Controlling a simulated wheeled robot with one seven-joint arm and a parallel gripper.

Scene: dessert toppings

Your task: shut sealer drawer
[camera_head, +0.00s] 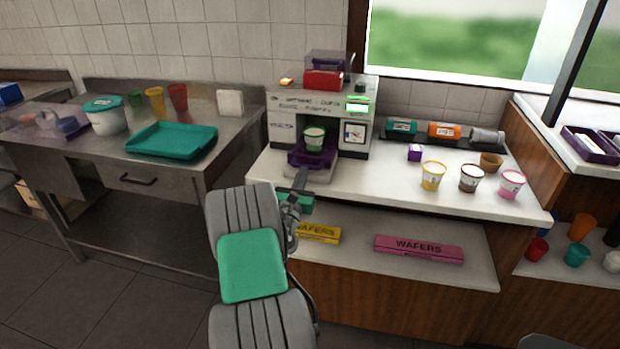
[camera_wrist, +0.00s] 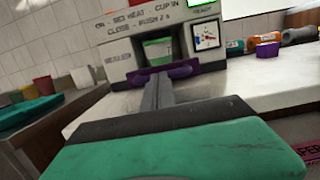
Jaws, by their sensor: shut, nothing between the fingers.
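The sealer (camera_head: 322,104) is a grey box machine at the back of the white counter, with a green lit screen (camera_head: 358,106) that reads "ready" in the wrist view. Its purple drawer (camera_head: 310,160) sticks out at the front, with a green-white cup (camera_head: 314,138) in it. In the wrist view the purple drawer front (camera_wrist: 165,75) lies just beyond my fingertips, with the cup (camera_wrist: 158,50) behind it. My gripper (camera_head: 301,172) is shut and empty, pointing at the drawer's front. I cannot tell whether the fingertips touch the drawer.
Yellow (camera_head: 433,175), brown (camera_head: 471,177) and pink (camera_head: 511,183) cups stand on the counter at right. A small purple box (camera_head: 415,152) is right of the sealer. Wafer boxes (camera_head: 418,248) lie on the shelf below. A teal tray (camera_head: 172,139) is on the steel table at left.

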